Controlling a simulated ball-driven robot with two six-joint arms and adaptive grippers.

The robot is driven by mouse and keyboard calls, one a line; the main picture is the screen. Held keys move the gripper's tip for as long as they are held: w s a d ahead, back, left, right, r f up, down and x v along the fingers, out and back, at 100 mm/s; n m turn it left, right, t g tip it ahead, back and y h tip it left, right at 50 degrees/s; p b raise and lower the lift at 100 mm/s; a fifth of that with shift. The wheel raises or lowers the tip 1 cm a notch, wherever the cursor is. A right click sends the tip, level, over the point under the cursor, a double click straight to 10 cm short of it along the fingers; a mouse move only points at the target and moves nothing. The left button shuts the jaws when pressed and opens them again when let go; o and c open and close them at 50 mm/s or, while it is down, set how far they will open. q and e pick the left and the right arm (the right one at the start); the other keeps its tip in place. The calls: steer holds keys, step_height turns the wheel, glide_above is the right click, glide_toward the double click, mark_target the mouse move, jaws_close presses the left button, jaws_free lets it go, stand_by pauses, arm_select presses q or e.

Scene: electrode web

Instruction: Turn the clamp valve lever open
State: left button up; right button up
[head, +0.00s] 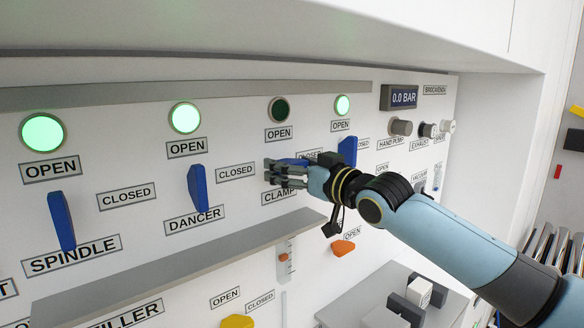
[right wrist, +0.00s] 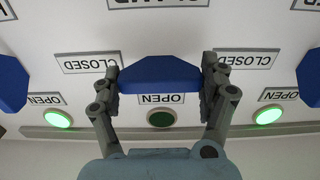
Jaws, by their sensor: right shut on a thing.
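The clamp valve lever (head: 292,162) is blue and sits on the white panel just above the CLAMP label (head: 279,195). In the right wrist view the lever (right wrist: 160,74) lies crosswise, with the panel upside down. My right gripper (head: 285,173) is shut on it, with one finger at each end (right wrist: 160,82). In the head view the fingers and wrist hide much of the lever. The lamp (head: 279,109) above the clamp's OPEN label (head: 279,133) is dark. My left gripper is not in view.
The dancer lever (head: 198,188) and spindle lever (head: 62,221) point upright under lit green lamps. A grey ledge (head: 180,262) runs below. A pressure display (head: 401,97) reads 0.0 BAR.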

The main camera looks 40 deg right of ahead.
steer(key=n+b, duration=0.2)
steer(key=n, duration=0.1)
steer(key=shift+f+n, duration=0.15)
steer(key=shift+n, duration=0.15)
steer(key=n+b, duration=0.3)
steer(key=n, duration=0.2)
steer(key=n+b, duration=0.1)
steer(key=n, duration=0.4)
steer(key=shift+b, duration=0.4)
steer(key=n+b, duration=0.1)
steer(key=n, duration=0.3)
steer(key=o, duration=1.1)
steer(key=shift+a, duration=0.1)
steer(key=shift+o, duration=0.2)
